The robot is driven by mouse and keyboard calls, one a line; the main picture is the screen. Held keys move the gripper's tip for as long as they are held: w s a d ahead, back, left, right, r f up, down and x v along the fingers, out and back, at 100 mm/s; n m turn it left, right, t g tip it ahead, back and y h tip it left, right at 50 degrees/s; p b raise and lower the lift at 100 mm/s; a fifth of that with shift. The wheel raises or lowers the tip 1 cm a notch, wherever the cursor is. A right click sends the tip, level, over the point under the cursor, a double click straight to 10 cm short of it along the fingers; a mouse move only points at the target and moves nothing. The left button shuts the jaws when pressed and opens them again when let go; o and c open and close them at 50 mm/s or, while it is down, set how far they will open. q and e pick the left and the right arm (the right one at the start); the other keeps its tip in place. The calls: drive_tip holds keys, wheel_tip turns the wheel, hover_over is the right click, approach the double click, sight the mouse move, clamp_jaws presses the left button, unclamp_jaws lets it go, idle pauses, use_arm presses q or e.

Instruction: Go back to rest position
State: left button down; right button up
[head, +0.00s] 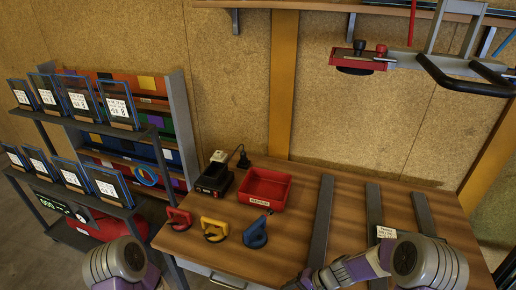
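My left arm (122,264) shows only as a grey and purple part at the bottom left, in front of the shelf rack and the table's left corner. My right arm (425,265) shows at the bottom right as grey and purple links over the table's front part. Neither gripper can be made out; both seem to lie below the picture's lower edge, so their fingers and anything in them are hidden.
A wooden table (290,240) holds a red bin (265,188), a black charger (213,181), red (178,219), yellow (214,229) and blue (256,233) suction cups, and grey rails (321,222). Framed panels (118,105) stand on the left rack. A red-handled device (357,60) hangs top right.

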drive_tip(key=s+a+f+n+h, duration=0.1)
drive_tip(key=s+f+n+h, duration=0.2)
drive_tip(key=s+f, duration=0.8)
drive_tip(key=shift+s+a+f+h, duration=0.15)
drive_tip(key=shift+s+a+h, duration=0.2)
drive_tip(key=shift+s, duration=1.7)
